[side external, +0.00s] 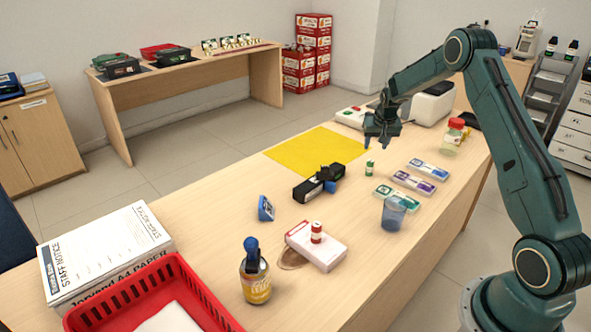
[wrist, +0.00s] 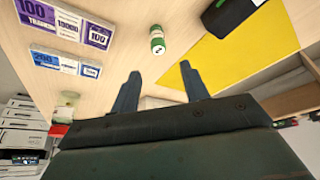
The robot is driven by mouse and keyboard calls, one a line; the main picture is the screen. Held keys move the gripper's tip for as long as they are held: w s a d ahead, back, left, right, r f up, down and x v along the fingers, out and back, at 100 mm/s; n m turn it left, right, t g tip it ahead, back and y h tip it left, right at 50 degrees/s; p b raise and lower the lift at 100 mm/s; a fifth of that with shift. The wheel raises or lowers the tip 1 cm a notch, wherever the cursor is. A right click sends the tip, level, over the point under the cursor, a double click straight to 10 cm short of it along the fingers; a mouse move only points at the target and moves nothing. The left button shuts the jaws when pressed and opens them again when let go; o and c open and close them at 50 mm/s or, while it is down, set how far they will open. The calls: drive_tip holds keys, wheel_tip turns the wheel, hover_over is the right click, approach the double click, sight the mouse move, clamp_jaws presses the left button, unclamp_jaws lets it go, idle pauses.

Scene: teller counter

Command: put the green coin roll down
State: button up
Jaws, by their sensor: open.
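The green coin roll (side external: 369,168) stands upright on the wooden counter, just right of the yellow mat's corner. It also shows in the wrist view (wrist: 157,40), white with green bands, beyond my fingertips and apart from them. My gripper (side external: 387,150) is open and empty above the counter, a little up and to the right of the roll in the side view. Its two fingers (wrist: 158,82) are spread in the wrist view, with nothing between them.
A yellow mat (side external: 312,150) lies behind the roll, with a black device (side external: 317,184) at its near edge. Banknote bundles (side external: 413,182), a blue cup (side external: 392,212) and a red-lidded jar (side external: 453,138) stand to the right. A red-and-white roll (side external: 316,232) stands on a white box (side external: 325,250).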

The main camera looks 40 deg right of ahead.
drive_tip(key=s+a+r+n+t+y, duration=0.15)
drive_tip(key=s+a+r, duration=0.35)
drive_tip(key=a+r, duration=0.6)
drive_tip(key=s+a+r+n, duration=0.3)
drive_tip(key=s+a+r, duration=0.1)
drive_tip(key=a+r, duration=0.7)
drive_tip(key=s+a+n, duration=0.1)
drive_tip(key=s+a, duration=0.3)
drive_tip(key=s, duration=0.4)
drive_tip(key=s+a+r+n+y, duration=0.1)
drive_tip(key=s+a+n, duration=0.1)
drive_tip(key=s+a, duration=0.3)
drive_tip(key=s+a+n, duration=0.1)
drive_tip(key=s+a, duration=0.4)
drive_tip(key=s, duration=0.6)
drive_tip(key=shift+s+r+t+y, duration=0.25)
drive_tip(key=shift+t+y, duration=0.1)
drive_tip(key=shift+t, duration=0.1)
drive_tip(key=shift+w+n, duration=0.1)
drive_tip(key=shift+n, duration=0.15)
